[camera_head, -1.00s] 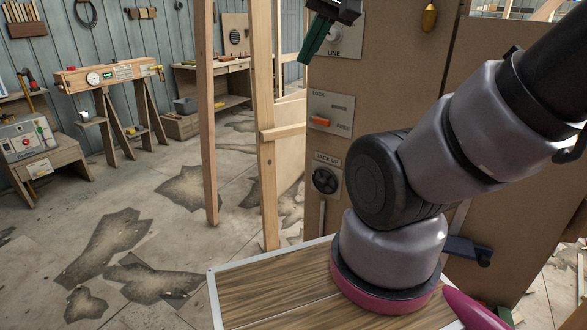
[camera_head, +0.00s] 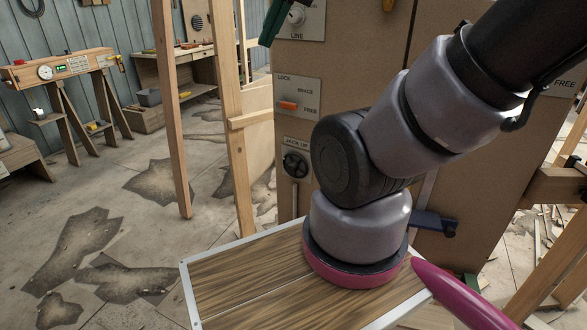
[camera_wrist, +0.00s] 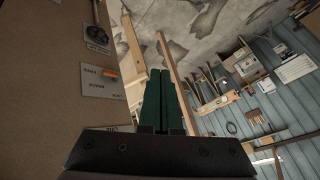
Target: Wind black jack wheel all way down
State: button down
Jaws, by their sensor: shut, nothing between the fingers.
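The black jack wheel (camera_head: 295,163) is a round knob on a pale plate marked "JACK UP", low on the tall brown panel. In the wrist view the wheel (camera_wrist: 96,34) shows at the upper left, turned over. My gripper (camera_wrist: 161,74) has green fingers that lie together with nothing between them. In the head view only part of a green finger (camera_head: 272,22) shows at the top edge, well above the wheel and apart from it. How far the wheel is wound cannot be read.
An orange lever (camera_head: 288,105) sits on the lock plate above the wheel, and a "LINE" dial (camera_head: 296,15) is higher up. A wooden post (camera_head: 233,120) stands left of the panel. A blue handle (camera_head: 434,223) sticks out at right.

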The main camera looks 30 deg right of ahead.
jog(key=c, duration=0.8)
grip_release()
jog(key=shift+w, duration=0.2)
jog(key=o, duration=0.4)
jog(key=shift+w+f, duration=0.35)
jog(key=shift+w, duration=0.3)
jog(key=w+f+m+g, duration=0.1)
jog(key=w+f+m, duration=0.1)
jog(key=w+f, duration=0.45)
jog(key=m+g+h, duration=0.3)
jog(key=m+h, duration=0.3)
send_over(290, 166)
jog(key=s+a, duration=0.3)
notch_tip(290, 166, down, 31)
jog(key=x, duration=1)
jog(key=shift+w+a, duration=0.1)
jog(key=shift+c, duration=0.4)
